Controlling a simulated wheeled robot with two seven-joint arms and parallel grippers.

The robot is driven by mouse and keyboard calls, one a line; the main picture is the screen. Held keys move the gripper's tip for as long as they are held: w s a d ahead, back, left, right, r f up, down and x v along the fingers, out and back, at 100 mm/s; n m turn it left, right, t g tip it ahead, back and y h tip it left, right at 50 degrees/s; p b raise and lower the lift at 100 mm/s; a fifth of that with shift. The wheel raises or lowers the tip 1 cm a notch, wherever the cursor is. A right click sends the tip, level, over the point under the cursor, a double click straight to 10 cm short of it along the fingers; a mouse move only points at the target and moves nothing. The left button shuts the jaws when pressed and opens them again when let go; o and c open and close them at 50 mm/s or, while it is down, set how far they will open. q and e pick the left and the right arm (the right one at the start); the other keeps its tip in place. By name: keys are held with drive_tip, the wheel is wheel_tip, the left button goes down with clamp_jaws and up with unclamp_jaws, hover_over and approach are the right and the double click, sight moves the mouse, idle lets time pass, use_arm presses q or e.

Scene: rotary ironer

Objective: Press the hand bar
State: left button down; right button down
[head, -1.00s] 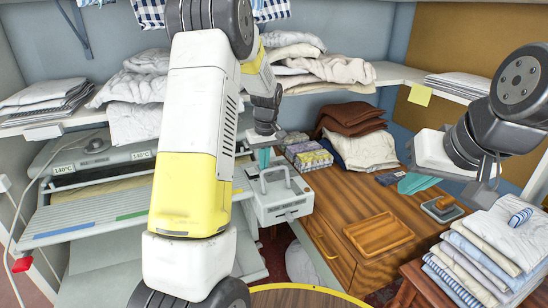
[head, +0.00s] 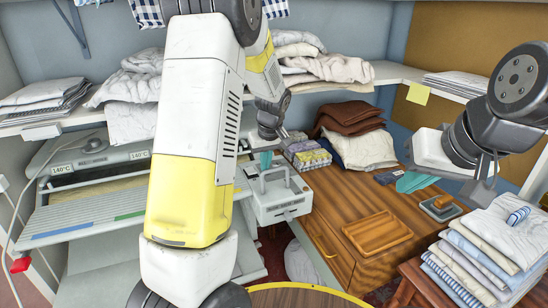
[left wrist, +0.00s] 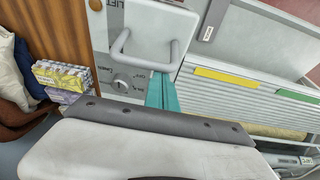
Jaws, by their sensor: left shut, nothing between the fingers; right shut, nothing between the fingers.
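The hand bar (head: 274,172) is a light grey U-shaped handle on the grey box (head: 283,206) at the ironer's right end. In the left wrist view, the hand bar (left wrist: 146,62) stands out from the panel, near a round knob and lettering. My left gripper (head: 265,160) has teal fingers, shut and empty, just behind the bar in the head view. In the left wrist view the left fingertips (left wrist: 162,82) overlap the bar's edge; I cannot tell whether they touch it. My right gripper (head: 415,182) is shut and empty above the wooden cabinet's right side.
The ironer's slatted board (head: 90,217) extends left of the box. A wooden cabinet (head: 335,212) stands to the right, with a wooden tray (head: 378,233) and patterned boxes (head: 306,154) on it. Folded linen (head: 480,255) is stacked at the right.

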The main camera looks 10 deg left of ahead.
use_arm(q)
drive_tip(key=shift+s+d+f, duration=0.2)
drive_tip(key=shift+s+d, duration=0.7)
drive_tip(key=shift+s, duration=0.3)
drive_tip(key=shift+s+d+f, duration=0.2)
drive_tip(key=shift+s+d, duration=0.65)
drive_tip(key=shift+s, duration=0.35)
drive_tip(key=w+a+r, duration=0.2)
drive_tip(key=w+r, duration=0.1)
drive_tip(key=shift+w+r, duration=0.25)
drive_tip(key=shift+r, duration=0.05)
drive_tip(key=s+d+r, duration=0.3)
drive_tip(key=s+r, duration=0.2)
drive_tip(key=s, duration=0.1)
drive_tip(key=shift+d+r, duration=0.2)
drive_tip(key=shift+d, duration=0.05)
drive_tip(key=shift+s, duration=0.1)
